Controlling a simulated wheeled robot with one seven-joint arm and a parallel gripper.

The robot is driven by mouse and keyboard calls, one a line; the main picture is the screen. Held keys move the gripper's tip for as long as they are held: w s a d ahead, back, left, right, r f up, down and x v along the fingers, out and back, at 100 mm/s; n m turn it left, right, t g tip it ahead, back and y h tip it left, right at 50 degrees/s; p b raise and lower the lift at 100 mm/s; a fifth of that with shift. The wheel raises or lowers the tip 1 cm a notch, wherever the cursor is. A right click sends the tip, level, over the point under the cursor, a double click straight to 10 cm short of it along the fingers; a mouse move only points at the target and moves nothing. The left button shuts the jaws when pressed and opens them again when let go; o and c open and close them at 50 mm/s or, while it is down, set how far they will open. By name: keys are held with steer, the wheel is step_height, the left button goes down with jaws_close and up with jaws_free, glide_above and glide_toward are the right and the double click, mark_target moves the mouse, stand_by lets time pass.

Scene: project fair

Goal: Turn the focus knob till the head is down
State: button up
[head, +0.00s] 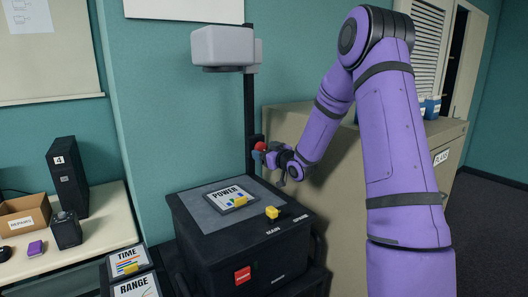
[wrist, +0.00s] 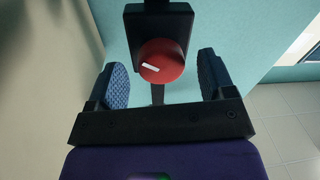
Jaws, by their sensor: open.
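The focus knob (wrist: 162,62) is red and round with a white mark, on a black block on the upright post (head: 250,110). It also shows in the head view (head: 260,146), partly hidden by my gripper. The grey head (head: 222,46) sits high, near the top of the post, well above the black base. My gripper (head: 266,154) is open at the knob. In the wrist view its two blue pads (wrist: 160,80) stand on either side of the knob with a gap on each side, not touching it.
Below the head is the black base (head: 240,262) with a POWER card (head: 232,196) and a yellow switch (head: 272,212). A beige cabinet (head: 330,190) stands behind my arm. A side table at left holds a black box (head: 68,178) and a cardboard box (head: 24,215).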

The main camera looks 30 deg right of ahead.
steer(key=shift+w, duration=0.5)
steer(key=c, duration=0.9)
steer(key=shift+n, duration=0.3)
